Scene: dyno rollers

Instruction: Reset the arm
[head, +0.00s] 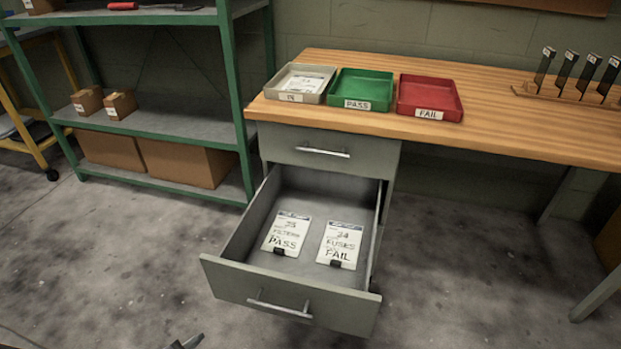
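A small dark tip of what looks like my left gripper (187,342) shows at the bottom edge, left of the open drawer and apart from it. Most of it is cut off by the frame, so I cannot tell whether it is open or shut. I see nothing held in it. My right gripper is not in view. The lower drawer (235,284) of the grey cabinet is pulled out. Inside lie a card marked PASS (286,234) on the left and a card marked FAIL (339,245) on the right, each with a dark clip at its lower edge.
The wooden bench (520,128) bears a grey tray (313,97) with a card, a green PASS tray (350,84) and a red FAIL tray (430,95). The upper drawer (290,140) is shut. A green shelf (170,122) stands left. Floor around the open drawer is clear.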

